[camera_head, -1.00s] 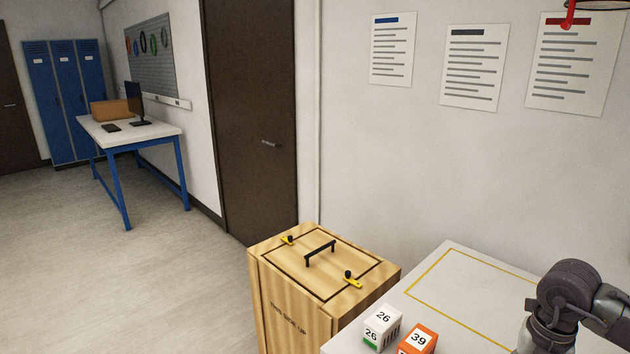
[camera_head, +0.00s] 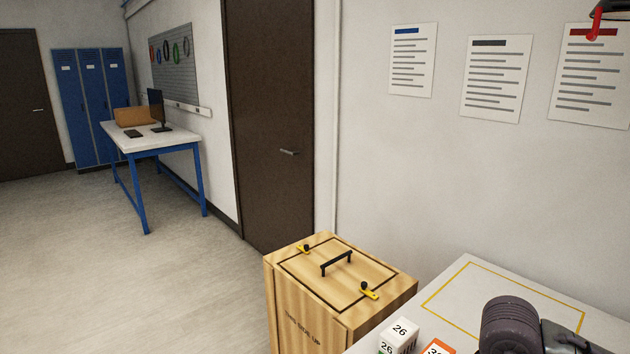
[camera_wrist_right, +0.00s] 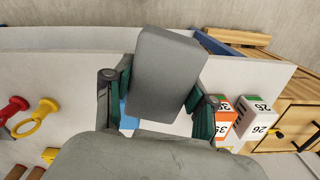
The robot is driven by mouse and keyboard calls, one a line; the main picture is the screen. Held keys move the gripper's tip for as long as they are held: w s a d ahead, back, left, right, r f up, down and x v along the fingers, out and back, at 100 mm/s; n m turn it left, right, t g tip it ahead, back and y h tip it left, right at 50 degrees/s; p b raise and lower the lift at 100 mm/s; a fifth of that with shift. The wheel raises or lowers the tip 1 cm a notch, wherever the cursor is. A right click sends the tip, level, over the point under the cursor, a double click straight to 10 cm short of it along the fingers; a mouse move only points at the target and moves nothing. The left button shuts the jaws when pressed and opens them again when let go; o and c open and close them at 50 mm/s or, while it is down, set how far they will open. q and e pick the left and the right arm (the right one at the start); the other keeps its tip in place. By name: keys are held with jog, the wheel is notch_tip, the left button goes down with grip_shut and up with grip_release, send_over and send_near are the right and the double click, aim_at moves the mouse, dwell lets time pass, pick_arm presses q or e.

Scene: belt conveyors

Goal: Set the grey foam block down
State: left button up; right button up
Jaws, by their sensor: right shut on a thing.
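The grey foam block (camera_wrist_right: 168,72) is in the right wrist view, held between the green-padded fingers of my right gripper (camera_wrist_right: 160,102). The block is tilted, and its far end sticks out past the fingertips over a pale surface. Whether it touches anything below cannot be told. In the head view only a part of my right arm shows at the lower right; the block and gripper are out of that view. My left gripper is in neither view.
A white table (camera_head: 455,290) carries a yellow outlined rectangle, clear where visible. A white cube marked 26 (camera_head: 401,334) and an orange cube (camera_head: 438,347) stand on its near left part. A wooden crate (camera_head: 310,310) stands left of the table.

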jog(key=a+n, duration=0.1)
jog(key=n, duration=0.1)
jog(key=s+a+n, duration=0.1)
jog(key=n, duration=0.2)
jog(key=a+n, duration=0.1)
jog(key=n, duration=0.1)
jog(key=shift+s+r+n, duration=0.15)
jog(key=shift+s+n, duration=0.1)
jog(key=shift+n, duration=0.15)
jog(key=n, duration=0.1)
jog(key=a+n, duration=0.1)
jog(key=n, duration=0.1)
jog(key=s+n, duration=0.1)
jog(key=shift+a+r+n, duration=0.1)
jog(key=shift+a+n, duration=0.15)
jog(key=shift+n, duration=0.15)
